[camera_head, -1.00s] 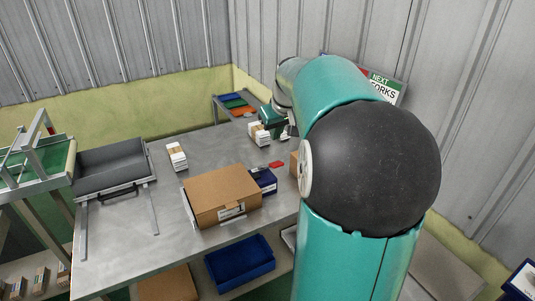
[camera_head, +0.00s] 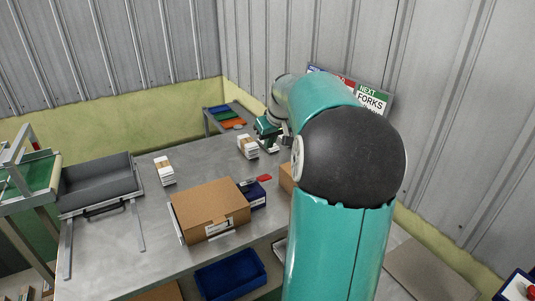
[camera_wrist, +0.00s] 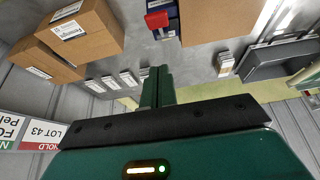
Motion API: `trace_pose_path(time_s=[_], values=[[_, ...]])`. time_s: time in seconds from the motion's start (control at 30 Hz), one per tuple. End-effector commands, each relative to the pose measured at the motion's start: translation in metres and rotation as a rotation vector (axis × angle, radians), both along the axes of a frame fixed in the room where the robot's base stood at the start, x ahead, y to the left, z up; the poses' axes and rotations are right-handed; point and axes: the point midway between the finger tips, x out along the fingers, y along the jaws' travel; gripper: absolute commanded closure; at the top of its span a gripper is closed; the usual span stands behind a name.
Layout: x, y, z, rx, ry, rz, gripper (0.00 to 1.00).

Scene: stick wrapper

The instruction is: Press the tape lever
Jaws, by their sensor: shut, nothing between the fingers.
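A red lever (camera_head: 264,178) sits on a small dark blue device (camera_head: 252,192) beside a large cardboard box on the table. In the wrist view the red lever (camera_wrist: 157,20) shows at the top, left of the big box, with blue parts (camera_wrist: 167,32) under it. My gripper (camera_wrist: 157,70) is shut and empty, its two green fingers together. In that picture its tips point toward the lever, with a gap between them. In the head view my green gripper (camera_head: 268,128) is beyond the lever, near a white bundle, partly hidden by my arm.
The cardboard box (camera_head: 210,208) stands close beside the device. White bundles (camera_head: 164,170) (camera_head: 247,146) stand on the grey table. A grey tray (camera_head: 100,182) is at left, a blue bin (camera_head: 230,272) below. More boxes (camera_wrist: 85,28) lie left in the wrist view.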

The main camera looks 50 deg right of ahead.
Motion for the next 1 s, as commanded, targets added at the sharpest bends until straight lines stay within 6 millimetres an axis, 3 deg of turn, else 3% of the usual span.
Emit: trace_pose_path(time_s=[0.47, 0.6, 0.77, 1.0], values=[[0.038, -0.011, -0.084, 0.005, 0.001, 0.004, 1.0], [0.029, -0.009, -0.104, 0.004, 0.002, 0.002, 1.0], [0.025, -0.007, -0.116, 0.002, 0.0, 0.003, 1.0], [0.024, -0.007, -0.118, 0.002, 0.0, 0.003, 1.0]])
